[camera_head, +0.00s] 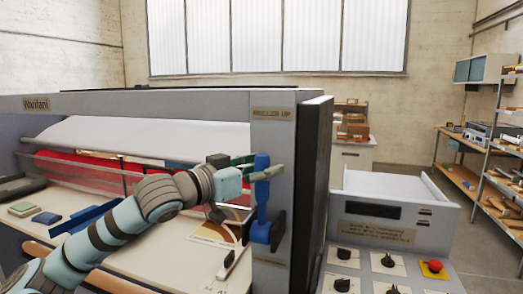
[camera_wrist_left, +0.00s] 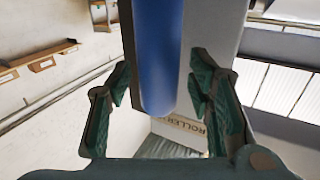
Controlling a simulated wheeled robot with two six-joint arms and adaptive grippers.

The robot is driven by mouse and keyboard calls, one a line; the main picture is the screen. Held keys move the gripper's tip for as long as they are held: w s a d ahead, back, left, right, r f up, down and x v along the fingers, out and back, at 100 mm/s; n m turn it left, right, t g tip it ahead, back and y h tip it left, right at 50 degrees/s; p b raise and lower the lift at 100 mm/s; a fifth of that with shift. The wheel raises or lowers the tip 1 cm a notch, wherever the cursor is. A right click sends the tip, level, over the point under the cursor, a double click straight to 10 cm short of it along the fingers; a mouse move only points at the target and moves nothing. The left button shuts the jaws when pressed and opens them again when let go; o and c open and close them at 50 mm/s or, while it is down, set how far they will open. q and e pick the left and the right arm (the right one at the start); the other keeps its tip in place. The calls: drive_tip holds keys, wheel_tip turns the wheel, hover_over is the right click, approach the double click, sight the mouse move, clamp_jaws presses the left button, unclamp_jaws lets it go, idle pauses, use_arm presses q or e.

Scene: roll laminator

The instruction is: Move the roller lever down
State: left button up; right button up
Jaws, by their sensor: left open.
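The roller lever (camera_head: 262,190) is a blue handle on the laminator's grey end post, standing upright with its round pivot at the bottom. My left gripper (camera_head: 258,166) is at the lever's upper end, with its green fingers around the top. In the left wrist view the blue lever (camera_wrist_left: 158,60) runs down between the two open fingers of the left gripper (camera_wrist_left: 162,95). A gap shows on both sides, more clearly on the left. A label (camera_wrist_left: 185,130) reading "ROLLER" is partly visible beyond the lever's end. My right gripper is not in view.
The laminator (camera_head: 180,101) spans the left and middle, with a white roll and red material inside. A dark panel (camera_head: 315,170) stands just right of the post. A control panel (camera_head: 385,270) with knobs and a red button (camera_head: 435,266) is at the lower right. Shelves (camera_head: 485,150) stand farther right.

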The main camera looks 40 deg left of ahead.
use_arm(q)
drive_tip(key=shift+w+f, duration=0.1)
clamp_jaws()
drive_tip(key=shift+d, duration=0.15)
